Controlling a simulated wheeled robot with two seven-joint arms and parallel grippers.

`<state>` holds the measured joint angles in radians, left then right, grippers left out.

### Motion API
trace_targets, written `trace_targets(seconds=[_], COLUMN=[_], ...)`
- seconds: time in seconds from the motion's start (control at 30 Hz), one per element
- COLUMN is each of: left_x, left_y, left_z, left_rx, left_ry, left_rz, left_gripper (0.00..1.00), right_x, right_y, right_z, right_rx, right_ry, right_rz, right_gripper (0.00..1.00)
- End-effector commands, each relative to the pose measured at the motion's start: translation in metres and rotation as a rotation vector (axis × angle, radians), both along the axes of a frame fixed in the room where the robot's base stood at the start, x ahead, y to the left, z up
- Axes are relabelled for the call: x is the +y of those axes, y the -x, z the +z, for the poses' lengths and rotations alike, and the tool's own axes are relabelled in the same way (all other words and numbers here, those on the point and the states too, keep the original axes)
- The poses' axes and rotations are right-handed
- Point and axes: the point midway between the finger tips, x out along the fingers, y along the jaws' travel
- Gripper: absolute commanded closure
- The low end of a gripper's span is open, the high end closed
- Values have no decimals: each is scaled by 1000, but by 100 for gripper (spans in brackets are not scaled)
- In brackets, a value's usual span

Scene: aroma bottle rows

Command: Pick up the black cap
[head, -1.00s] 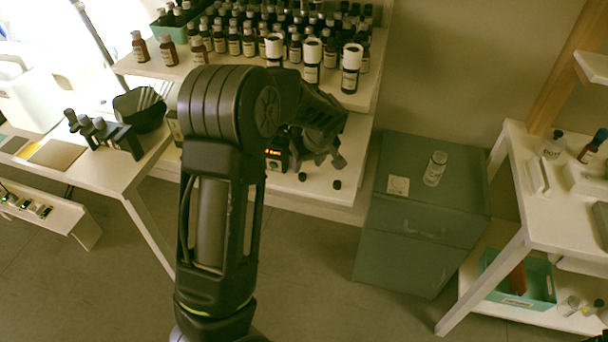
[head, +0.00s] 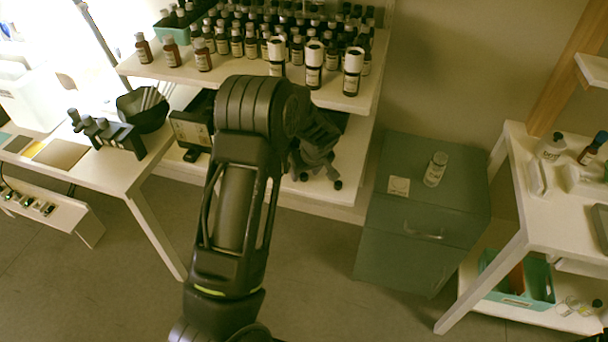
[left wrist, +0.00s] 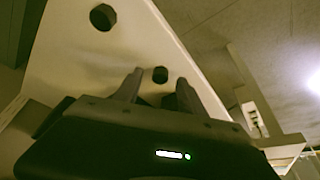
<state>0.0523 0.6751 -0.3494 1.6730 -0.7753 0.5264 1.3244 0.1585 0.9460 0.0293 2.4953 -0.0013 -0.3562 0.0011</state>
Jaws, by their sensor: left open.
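Two small black caps lie on the white lower shelf in front of the bottle rack. In the head view one dark cap (head: 338,184) shows at the right of my left gripper (head: 318,172), and another (head: 304,177) shows close by its left finger. In the left wrist view one black cap (left wrist: 160,75) appears between and just beyond the open fingertips of the left gripper (left wrist: 160,90). The other cap (left wrist: 103,17) lies farther up and left. Neither cap is visibly gripped. My right gripper is out of view.
The upper shelf (head: 345,100) above the gripper holds rows of dark bottles, with several white-capped bottles (head: 314,65) at its front. A dark device (head: 190,130) stands left of my arm. A green cabinet (head: 405,225) with a clear bottle (head: 435,169) stands right.

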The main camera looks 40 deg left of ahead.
Motion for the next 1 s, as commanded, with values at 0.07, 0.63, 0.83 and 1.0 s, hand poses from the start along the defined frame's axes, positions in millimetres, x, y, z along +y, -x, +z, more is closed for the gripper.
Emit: trace_targets(seconds=[0.07, 0.63, 0.83, 1.0], left_x=[2, 2, 2, 2], left_y=[-1, -1, -1, -1], left_z=[-6, -7, -7, -7], left_rx=[1, 0, 0, 0], left_ry=[0, 0, 0, 0], left_rz=[0, 0, 0, 0], left_gripper=[52, 52, 64, 78], right_x=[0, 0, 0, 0], right_y=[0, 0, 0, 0], right_z=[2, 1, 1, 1], right_rx=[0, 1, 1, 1], right_ry=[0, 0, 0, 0], right_rz=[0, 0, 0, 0], right_gripper=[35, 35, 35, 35])
